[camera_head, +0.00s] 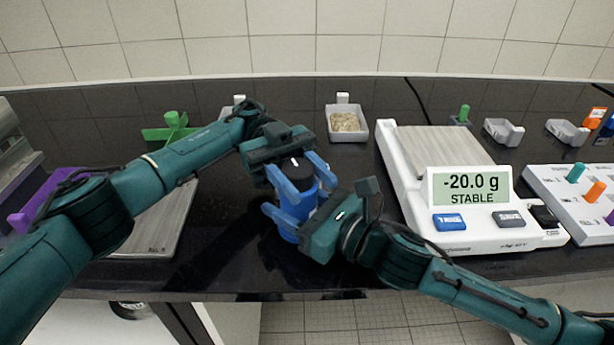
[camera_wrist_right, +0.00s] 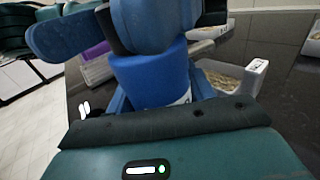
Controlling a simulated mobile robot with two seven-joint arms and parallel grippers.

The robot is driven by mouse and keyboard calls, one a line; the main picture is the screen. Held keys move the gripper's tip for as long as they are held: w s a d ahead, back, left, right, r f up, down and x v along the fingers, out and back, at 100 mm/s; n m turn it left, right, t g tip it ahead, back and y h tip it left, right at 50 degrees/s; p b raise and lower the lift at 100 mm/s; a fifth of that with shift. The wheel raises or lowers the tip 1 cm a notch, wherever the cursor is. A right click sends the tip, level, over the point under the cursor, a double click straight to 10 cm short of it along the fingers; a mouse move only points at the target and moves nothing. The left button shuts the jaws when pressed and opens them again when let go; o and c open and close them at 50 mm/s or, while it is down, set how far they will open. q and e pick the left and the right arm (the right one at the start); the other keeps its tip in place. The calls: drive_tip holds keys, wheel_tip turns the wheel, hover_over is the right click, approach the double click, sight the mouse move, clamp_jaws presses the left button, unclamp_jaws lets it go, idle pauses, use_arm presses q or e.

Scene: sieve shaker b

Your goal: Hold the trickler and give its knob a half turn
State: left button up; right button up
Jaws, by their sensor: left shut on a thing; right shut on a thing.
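The trickler (camera_head: 298,206) is a blue cylinder with a black knob (camera_head: 296,165) bearing a white mark on top. It stands upright near the middle of the dark bench in the head view. My left gripper (camera_head: 300,175) is shut on the knob from the upper left. My right gripper (camera_head: 297,212) is shut on the blue body from the lower right, below the left fingers. In the right wrist view the blue body (camera_wrist_right: 155,75) sits between the right fingers, with the left gripper's blue fingers above it. The knob is mostly hidden there.
A white balance (camera_head: 408,200) to the right reads -20.0 g STABLE. A tray of grains (camera_head: 346,133) stands behind the trickler. A steel plate (camera_head: 160,220), a purple part (camera_head: 45,200) and a green part (camera_head: 172,128) lie left. The bench's front edge is close.

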sight(305, 176)
use_arm(q)
drive_tip(key=shift+y, duration=0.3)
drive_tip(key=o, duration=1)
drive_tip(key=shift+r, duration=0.1)
wheel_tip(305, 176, up, 10)
drive_tip(key=shift+f, duration=0.1)
